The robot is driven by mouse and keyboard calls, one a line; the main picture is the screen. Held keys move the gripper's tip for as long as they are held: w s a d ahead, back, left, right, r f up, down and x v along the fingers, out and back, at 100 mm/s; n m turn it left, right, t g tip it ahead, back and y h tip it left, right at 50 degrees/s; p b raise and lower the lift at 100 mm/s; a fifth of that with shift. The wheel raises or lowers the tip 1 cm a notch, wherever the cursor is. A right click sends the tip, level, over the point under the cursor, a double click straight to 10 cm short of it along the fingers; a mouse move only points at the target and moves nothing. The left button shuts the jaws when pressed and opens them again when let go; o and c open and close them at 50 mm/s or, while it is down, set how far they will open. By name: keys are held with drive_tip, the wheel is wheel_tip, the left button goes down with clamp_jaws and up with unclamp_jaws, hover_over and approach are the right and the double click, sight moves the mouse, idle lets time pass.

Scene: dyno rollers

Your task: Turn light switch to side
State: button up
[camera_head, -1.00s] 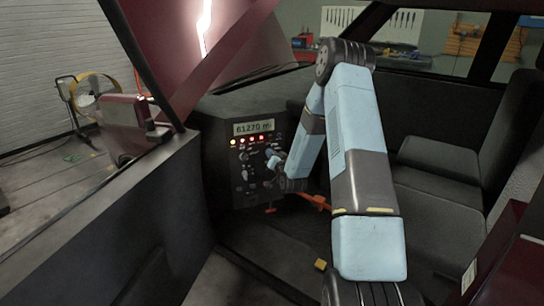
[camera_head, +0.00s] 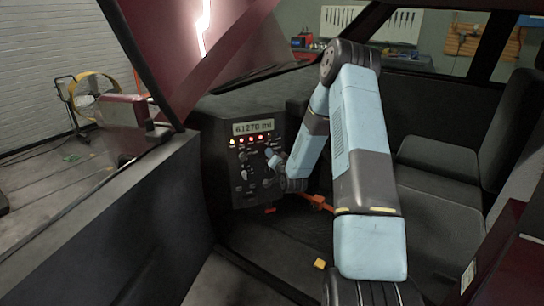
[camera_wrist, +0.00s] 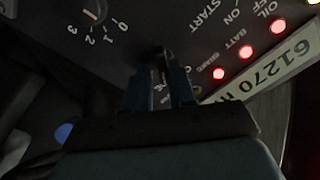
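The dark dashboard panel (camera_head: 228,178) stands left of the middle in the head view, with a "61270" display (camera_head: 253,127), a row of lights and several small switches and knobs. My gripper (camera_head: 273,158) is at the panel's right side, just below the lights. In the wrist view, which shows the panel upside down, my gripper's two blue fingers (camera_wrist: 160,75) point at the panel with a narrow gap between them. A small dark piece, perhaps the light switch (camera_wrist: 161,54), shows at their tips. Shadow hides whether the fingers touch or clasp it; its label is partly covered.
In the wrist view a rotary knob marked 0 to 3 (camera_wrist: 94,12) is at the upper left, and red lights (camera_wrist: 246,52) are at the right. In the head view the door (camera_head: 150,215) is on the left and seats (camera_head: 440,165) are on the right.

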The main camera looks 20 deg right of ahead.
drive_tip(key=shift+o, duration=1.1)
drive_tip(key=shift+a, duration=0.1)
drive_tip(key=shift+s, duration=0.1)
drive_tip(key=s, duration=1.3)
drive_tip(key=shift+s, duration=0.3)
